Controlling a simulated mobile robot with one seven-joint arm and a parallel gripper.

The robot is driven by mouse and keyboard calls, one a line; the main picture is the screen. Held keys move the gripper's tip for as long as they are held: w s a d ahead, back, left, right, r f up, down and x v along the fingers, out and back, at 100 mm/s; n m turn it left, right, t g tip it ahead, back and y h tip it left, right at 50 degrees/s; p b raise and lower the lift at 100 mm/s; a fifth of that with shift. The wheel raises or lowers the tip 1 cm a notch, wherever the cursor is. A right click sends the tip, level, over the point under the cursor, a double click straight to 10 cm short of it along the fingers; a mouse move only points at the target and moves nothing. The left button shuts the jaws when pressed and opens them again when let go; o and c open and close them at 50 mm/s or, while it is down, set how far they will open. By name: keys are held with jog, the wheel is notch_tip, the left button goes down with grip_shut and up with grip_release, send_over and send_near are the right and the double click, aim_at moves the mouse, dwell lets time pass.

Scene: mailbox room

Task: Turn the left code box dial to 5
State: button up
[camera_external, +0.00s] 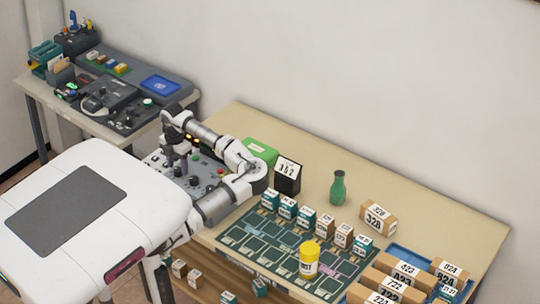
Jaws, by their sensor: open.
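A grey panel box (210,186) with several dark knobs and small red and green buttons sits at the left end of the wooden table. My arm reaches over it, and my gripper (178,165) points down over its left part, close to a dark knob. The gripper is open. I cannot tell whether its fingers touch or surround the knob. The arm covers part of the panel, and the dial markings are too small to read. A dark box with a white numbered face (288,173) stands right of the panel; I cannot tell whether it belongs to the code box.
A green box (260,151) and a green bottle (338,188) stand towards the back. Small numbered boxes (306,217) and a yellow canister (309,260) stand on the green mat (262,241). Numbered cartons (403,274) crowd the right front. The table's back is mostly clear.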

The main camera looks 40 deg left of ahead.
jog(key=shift+f, duration=0.45)
jog(key=shift+c, duration=0.2)
jog(key=c, duration=0.9)
